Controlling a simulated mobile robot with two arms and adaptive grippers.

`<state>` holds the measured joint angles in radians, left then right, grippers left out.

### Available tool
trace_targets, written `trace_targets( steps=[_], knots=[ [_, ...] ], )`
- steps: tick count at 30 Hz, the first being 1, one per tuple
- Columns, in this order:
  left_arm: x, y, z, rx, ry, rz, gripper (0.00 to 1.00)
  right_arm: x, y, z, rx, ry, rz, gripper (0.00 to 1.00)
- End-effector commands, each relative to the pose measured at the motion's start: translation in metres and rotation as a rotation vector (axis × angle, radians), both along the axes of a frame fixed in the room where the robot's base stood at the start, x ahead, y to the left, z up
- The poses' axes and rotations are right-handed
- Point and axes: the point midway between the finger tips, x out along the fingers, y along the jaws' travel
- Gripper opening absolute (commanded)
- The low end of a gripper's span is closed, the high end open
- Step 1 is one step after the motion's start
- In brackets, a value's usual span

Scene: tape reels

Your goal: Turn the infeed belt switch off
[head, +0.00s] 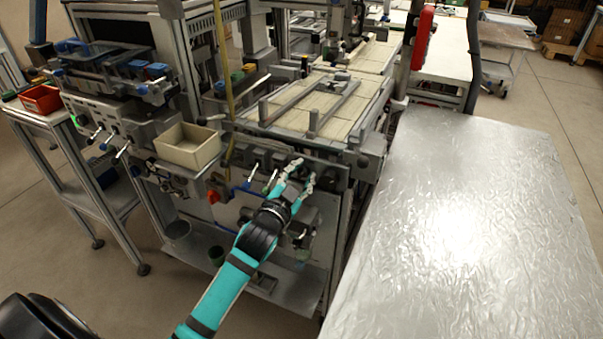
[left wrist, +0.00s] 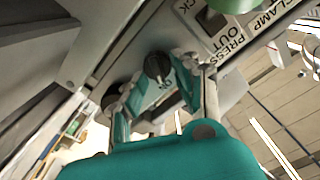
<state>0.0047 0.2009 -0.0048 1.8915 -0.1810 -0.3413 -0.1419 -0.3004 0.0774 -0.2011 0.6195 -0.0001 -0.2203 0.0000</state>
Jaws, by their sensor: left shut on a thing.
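My left gripper (head: 304,173), with teal and pale fingers, reaches the grey control panel (head: 271,154) on the front of the machine in the head view. In the left wrist view a black rotary switch (left wrist: 157,66) sits on the panel between the two fingertips of my left gripper (left wrist: 155,75). The fingers are closed on the sides of its knob. No label for the infeed belt can be read. In the head view the fingers hide the switch. My right gripper is not in view.
Panel lettering (left wrist: 228,37) reads "PRESS OUT" and "CLAMP" in the left wrist view. Several small levers stand left of my gripper. A beige bin (head: 189,146) hangs further left. A shiny metal table (head: 470,220) fills the right, its top bare.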

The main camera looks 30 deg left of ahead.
Motion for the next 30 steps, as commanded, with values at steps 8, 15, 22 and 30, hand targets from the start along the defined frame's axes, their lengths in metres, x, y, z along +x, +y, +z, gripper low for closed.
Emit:
trace_targets(
  steps=[8, 15, 22, 30],
  knots=[
    [-0.001, 0.002, 0.003, -0.225, -0.008, 0.001, 0.00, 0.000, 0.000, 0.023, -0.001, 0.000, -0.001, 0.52],
    [0.000, 0.004, 0.003, -0.454, -0.021, 0.001, 0.00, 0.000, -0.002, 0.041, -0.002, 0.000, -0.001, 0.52],
    [-0.001, 0.006, 0.003, -0.671, -0.036, 0.000, 0.00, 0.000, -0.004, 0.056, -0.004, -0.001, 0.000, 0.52],
    [-0.001, 0.009, 0.002, -0.899, -0.048, 0.001, 0.00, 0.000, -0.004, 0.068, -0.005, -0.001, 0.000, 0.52]
  ],
)
